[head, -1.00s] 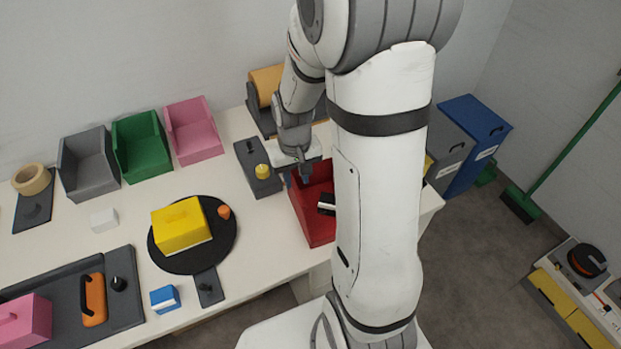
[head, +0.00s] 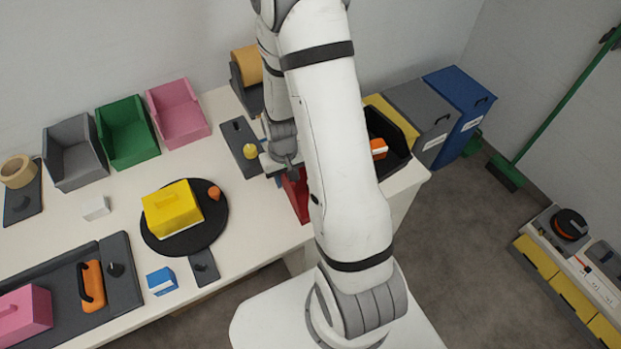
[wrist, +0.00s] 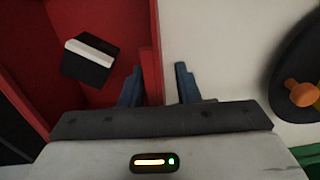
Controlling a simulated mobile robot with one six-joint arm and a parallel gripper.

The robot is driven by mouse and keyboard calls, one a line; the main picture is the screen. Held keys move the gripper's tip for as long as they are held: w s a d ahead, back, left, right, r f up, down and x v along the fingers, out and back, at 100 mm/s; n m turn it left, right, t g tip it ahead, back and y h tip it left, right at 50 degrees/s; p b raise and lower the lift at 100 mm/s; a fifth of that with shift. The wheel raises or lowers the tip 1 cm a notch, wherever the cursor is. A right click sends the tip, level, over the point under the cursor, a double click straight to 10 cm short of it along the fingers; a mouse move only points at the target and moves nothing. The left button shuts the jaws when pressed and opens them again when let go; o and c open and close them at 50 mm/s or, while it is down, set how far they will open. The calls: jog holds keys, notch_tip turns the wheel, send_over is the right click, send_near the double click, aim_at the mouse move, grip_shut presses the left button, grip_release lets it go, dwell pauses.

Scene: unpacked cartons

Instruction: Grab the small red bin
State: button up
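The small red bin (head: 296,200) stands near the right end of the white table, mostly hidden behind my arm in the head view. In the wrist view the red bin (wrist: 110,20) fills the left side, with a black and white block (wrist: 90,58) lying in it. My gripper (wrist: 160,84) is open over the bin's side wall. One blue finger is on the inner side of the wall, the other on the outer side. A gap shows between the wall and the outer finger. In the head view my gripper (head: 284,170) is partly covered by the arm.
A black bin (head: 398,143) with an orange item stands right of my arm. A dark board with a yellow knob (head: 249,151) lies just left of the gripper. A round black tray (head: 205,235) holds a yellow block. Green, grey and pink bins stand at the back left.

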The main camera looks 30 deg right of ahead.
aim_at(286, 184)
jog(key=shift+f, duration=1.55)
jog(key=shift+c, duration=0.2)
grip_shut()
